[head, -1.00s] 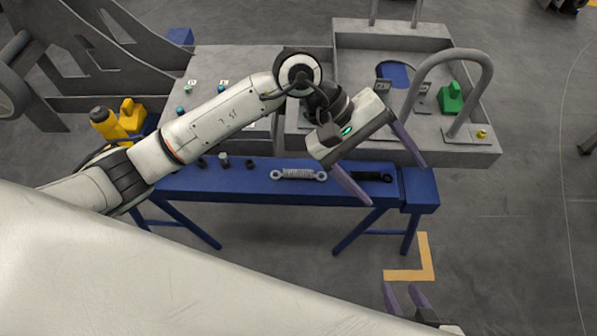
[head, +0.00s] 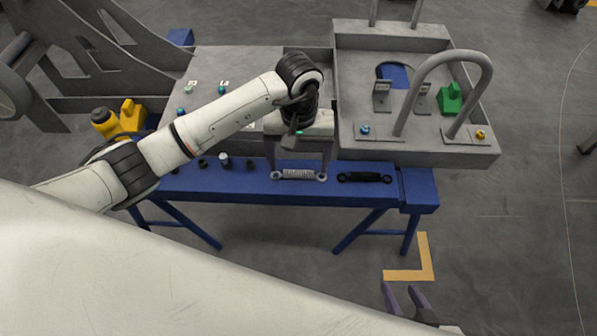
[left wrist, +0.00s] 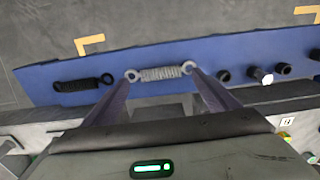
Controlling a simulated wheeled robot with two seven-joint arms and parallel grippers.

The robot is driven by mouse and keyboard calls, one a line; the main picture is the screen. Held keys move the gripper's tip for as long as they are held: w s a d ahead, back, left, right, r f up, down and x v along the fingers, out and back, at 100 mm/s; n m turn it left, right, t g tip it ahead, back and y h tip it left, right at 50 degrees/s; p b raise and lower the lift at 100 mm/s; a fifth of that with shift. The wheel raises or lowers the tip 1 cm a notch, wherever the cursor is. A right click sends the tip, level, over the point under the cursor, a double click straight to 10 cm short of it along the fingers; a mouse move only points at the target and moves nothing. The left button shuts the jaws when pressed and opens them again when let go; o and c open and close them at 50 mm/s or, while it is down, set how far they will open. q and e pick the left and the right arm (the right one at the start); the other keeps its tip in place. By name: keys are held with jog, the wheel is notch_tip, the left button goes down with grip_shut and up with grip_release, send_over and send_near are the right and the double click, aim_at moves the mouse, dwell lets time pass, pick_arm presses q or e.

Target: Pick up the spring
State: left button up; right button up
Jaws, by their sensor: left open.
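The spring (head: 298,174) is a light grey coil with a ring at each end. It lies flat on the blue bench (head: 225,184), near its front edge. My left gripper (head: 298,168) is open and empty, with its fingers reaching down near the two end rings. In the left wrist view the spring (left wrist: 160,73) lies across the gap between the fingertips (left wrist: 160,80). I cannot tell whether the fingers touch it. My right gripper (head: 404,293) shows at the bottom edge of the head view, its fingers apart and empty.
A black spring-like part (head: 365,177) lies right of the spring. Several small dark and light cylinders (head: 224,161) stand to the left. Behind is a grey chassis tray (head: 480,150) with a curved handle (head: 482,75) and a green block (head: 451,99).

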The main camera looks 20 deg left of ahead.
aim_at(299, 174)
pick_arm(q)
jog(key=shift+f, duration=1.3)
jog(key=c, duration=1.2)
